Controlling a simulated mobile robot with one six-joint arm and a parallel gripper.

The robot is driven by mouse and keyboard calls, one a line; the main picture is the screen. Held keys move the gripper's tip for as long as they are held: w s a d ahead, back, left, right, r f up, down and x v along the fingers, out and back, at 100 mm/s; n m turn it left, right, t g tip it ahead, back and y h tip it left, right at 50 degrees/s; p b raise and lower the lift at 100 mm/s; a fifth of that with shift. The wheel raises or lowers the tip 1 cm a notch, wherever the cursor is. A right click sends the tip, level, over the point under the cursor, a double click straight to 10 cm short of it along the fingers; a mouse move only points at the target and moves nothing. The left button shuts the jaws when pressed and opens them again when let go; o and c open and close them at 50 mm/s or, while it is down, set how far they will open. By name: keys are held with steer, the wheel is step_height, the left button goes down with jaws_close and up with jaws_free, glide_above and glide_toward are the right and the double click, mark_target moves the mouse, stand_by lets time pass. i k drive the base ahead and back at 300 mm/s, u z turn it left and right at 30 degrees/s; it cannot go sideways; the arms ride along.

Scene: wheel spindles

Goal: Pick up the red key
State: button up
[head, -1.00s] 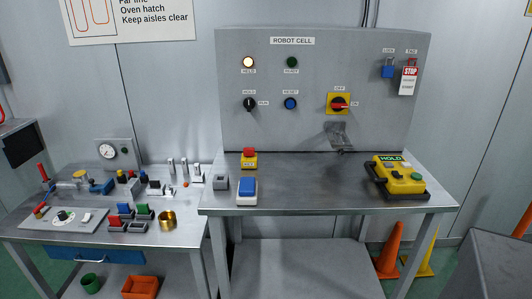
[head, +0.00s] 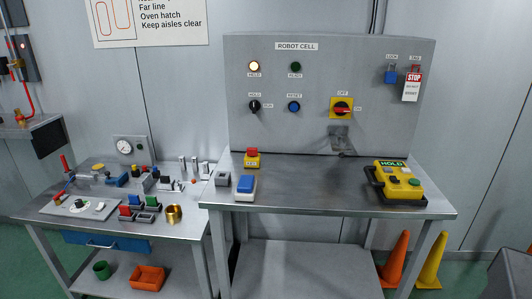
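No object can be made out clearly as a red key. On the left workbench (head: 185,228) small red-topped and green-topped pieces (head: 134,206) stand in dark holders near the front. A red upright handle (head: 64,163) stands at that bench's far left edge. A red-and-yellow stop button (head: 252,158) sits on the right bench. A red piece also shows at the lock at the panel's upper right, above a hanging stop tag (head: 412,86). These red things are too small to identify further. My gripper is not in view.
The grey robot cell panel (head: 300,125) stands behind the right bench (head: 320,190), whose middle is clear. A yellow pendant (head: 397,180) lies at its right. Orange (head: 394,262) and yellow (head: 431,262) cones stand on the floor at right. An orange bin (head: 147,279) is on the lower left shelf.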

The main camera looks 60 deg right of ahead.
mark_target(252, 152)
steer(key=u, duration=0.15)
steer(key=i, duration=0.95)
steer(key=z, duration=0.05)
